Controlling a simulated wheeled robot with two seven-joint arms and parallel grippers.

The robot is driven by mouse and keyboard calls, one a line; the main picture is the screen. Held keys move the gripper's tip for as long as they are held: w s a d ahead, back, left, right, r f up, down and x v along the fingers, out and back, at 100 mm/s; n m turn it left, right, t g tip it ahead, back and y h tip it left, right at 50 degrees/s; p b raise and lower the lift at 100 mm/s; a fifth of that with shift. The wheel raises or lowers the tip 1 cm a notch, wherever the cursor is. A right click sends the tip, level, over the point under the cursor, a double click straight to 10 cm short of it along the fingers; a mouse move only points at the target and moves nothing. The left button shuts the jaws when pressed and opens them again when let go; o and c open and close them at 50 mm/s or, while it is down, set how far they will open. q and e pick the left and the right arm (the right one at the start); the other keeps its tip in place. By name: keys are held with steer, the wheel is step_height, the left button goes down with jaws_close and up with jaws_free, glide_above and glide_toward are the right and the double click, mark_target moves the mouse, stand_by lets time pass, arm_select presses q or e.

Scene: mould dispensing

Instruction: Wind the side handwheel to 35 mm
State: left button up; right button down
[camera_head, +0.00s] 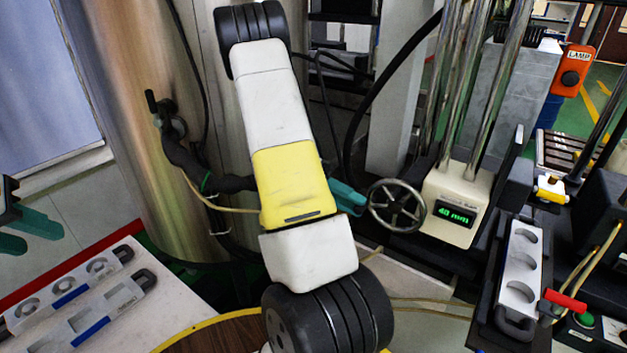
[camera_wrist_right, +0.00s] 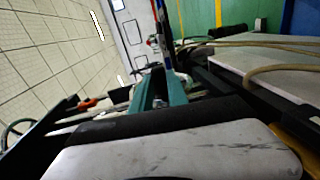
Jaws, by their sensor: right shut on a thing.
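The side handwheel (camera_head: 397,206) is a dark spoked wheel on the left side of a cream housing (camera_head: 441,218). A green display (camera_head: 456,215) on the housing reads 40 mm. My right gripper (camera_head: 350,198) has teal fingers at the left edge of the handwheel and is shut on it; my forearm partly hides the fingers, so the exact grip point cannot be told. The right gripper's teal fingers (camera_wrist_right: 172,88) also show in the right wrist view, where the grip itself is unclear. My left gripper (camera_head: 28,228) is at the far left edge, open and empty, well away from the wheel.
Vertical steel columns (camera_head: 490,85) rise behind the housing. A grey mould with round cavities (camera_head: 522,262) stands right of it, beside a red handle (camera_head: 565,300). More moulds (camera_head: 75,285) lie on the left table. A large steel vessel (camera_head: 150,120) stands behind my right arm.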

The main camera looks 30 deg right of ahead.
steer(key=shift+s+d+f+g+h, duration=0.15)
steer(key=shift+f+g+h, duration=0.4)
steer(key=shift+f+g, duration=0.65)
steer(key=shift+s+f+g+h, duration=0.25)
steer(key=shift+f+g+h, duration=0.3)
steer(key=shift+f+g, duration=0.6)
steer(key=shift+r+g, duration=0.2)
steer(key=shift+g, duration=0.25)
steer(key=c, duration=1.3)
jaws_free()
steer(key=v, duration=0.7)
steer(key=shift+w, duration=0.35)
